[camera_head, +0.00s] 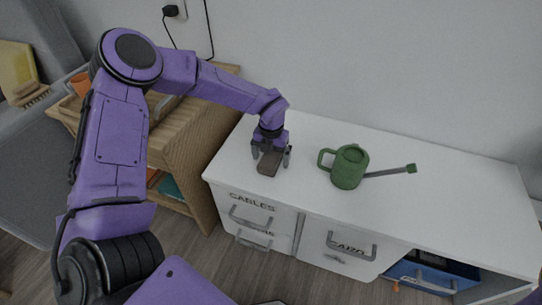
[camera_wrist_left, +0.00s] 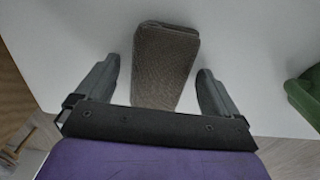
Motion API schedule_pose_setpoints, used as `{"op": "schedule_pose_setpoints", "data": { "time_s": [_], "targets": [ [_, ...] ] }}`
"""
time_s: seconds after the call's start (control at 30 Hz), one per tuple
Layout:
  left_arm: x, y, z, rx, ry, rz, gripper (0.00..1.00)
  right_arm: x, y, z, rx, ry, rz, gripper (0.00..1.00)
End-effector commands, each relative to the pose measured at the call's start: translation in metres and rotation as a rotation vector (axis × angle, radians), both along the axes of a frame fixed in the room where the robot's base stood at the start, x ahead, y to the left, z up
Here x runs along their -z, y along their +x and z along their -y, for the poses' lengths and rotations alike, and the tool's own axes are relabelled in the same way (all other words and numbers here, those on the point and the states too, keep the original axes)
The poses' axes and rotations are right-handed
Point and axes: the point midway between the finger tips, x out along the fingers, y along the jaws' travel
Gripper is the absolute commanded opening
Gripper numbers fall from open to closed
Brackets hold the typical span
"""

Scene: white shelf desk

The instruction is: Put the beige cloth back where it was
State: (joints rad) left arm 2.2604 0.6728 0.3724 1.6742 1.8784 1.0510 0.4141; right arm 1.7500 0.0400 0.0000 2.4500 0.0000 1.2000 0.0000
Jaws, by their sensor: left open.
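The cloth (camera_head: 269,163), folded and brownish, lies on the left part of the white desk top (camera_head: 303,142). It also shows in the left wrist view (camera_wrist_left: 163,62) as a narrow folded bundle. My left gripper (camera_head: 271,158) is open above the desk, with its fingers on either side of the cloth. In the left wrist view there is a gap between the cloth and each finger of the gripper (camera_wrist_left: 163,85). I cannot tell the exact height of the fingertips over the desk. My right gripper is not in view.
A green watering can (camera_head: 349,167) stands right of the cloth, its spout pointing right. Labelled drawers (camera_head: 250,214) are in the desk front. A blue box (camera_head: 432,277) sits in the open compartment at lower right. A wooden cabinet (camera_head: 190,150) stands left of the desk.

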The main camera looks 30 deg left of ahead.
Motion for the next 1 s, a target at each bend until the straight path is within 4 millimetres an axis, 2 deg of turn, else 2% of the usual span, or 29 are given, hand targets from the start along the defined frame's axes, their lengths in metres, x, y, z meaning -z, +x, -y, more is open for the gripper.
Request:
{"op": "schedule_pose_setpoints", "data": {
  "time_s": [0.13, 0.4, 0.5, 0.67, 1.0],
  "targets": [
    [-0.02, 0.001, 0.0, 0.001, -0.001, 0.003, 0.96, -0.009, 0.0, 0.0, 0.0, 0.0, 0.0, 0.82],
    [-0.091, 0.001, 0.0, -0.001, -0.001, 0.003, 0.96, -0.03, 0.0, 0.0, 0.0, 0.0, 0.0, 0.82],
    [-0.109, 0.001, 0.0, 0.001, 0.0, 0.003, 0.96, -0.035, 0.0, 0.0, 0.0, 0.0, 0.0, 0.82],
    [-0.122, 0.0, 0.0, 0.0, 0.0, 0.001, 0.96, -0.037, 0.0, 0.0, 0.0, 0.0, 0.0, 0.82],
    [-0.123, 0.0, 0.0, 0.0, 0.0, 0.0, 0.96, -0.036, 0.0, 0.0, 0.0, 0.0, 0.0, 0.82]
  ]
}}
